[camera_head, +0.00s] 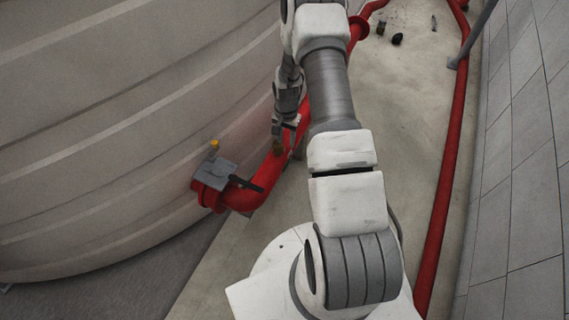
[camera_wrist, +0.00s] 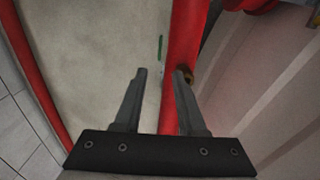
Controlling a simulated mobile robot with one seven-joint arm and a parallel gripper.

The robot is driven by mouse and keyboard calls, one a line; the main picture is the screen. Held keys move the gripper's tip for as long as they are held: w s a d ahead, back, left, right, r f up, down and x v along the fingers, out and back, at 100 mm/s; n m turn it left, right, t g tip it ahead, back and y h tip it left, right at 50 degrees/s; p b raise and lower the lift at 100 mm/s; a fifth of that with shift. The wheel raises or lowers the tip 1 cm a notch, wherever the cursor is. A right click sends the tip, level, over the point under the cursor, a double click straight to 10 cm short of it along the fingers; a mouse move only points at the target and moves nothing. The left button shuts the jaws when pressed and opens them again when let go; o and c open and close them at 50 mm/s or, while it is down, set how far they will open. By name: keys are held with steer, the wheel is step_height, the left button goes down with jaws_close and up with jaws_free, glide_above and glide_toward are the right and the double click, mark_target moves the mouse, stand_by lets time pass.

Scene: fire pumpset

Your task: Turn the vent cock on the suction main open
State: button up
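The red suction main (camera_head: 262,180) runs from the tank past my arm; it also shows in the wrist view (camera_wrist: 186,35), passing under the right finger. A small brass fitting, apparently the vent cock (camera_head: 278,148), sits on this pipe. In the wrist view the brass fitting (camera_wrist: 187,76) shows beside the right fingertip, partly hidden by it; I cannot tell whether they touch. A thin green piece (camera_wrist: 160,46) shows left of the pipe beyond the fingertips. My gripper (camera_wrist: 160,73) is open, with nothing visibly held between its fingers. In the head view my gripper (camera_head: 287,130) is just above the brass fitting.
The large pale tank (camera_head: 130,130) fills the left. A grey box (camera_head: 214,174) with a yellow knob (camera_head: 214,143) sits at the pipe's tank end. Another red pipe (camera_head: 447,170) runs along the right wall. Small dark objects (camera_head: 397,39) lie on the otherwise clear floor.

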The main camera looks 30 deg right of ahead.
mark_target(286, 165)
step_height(286, 165, down, 14)
steer(key=b, duration=0.3)
steer(key=shift+f+b, duration=0.25)
steer(key=shift+b, duration=0.1)
jaws_close()
stand_by(1.1)
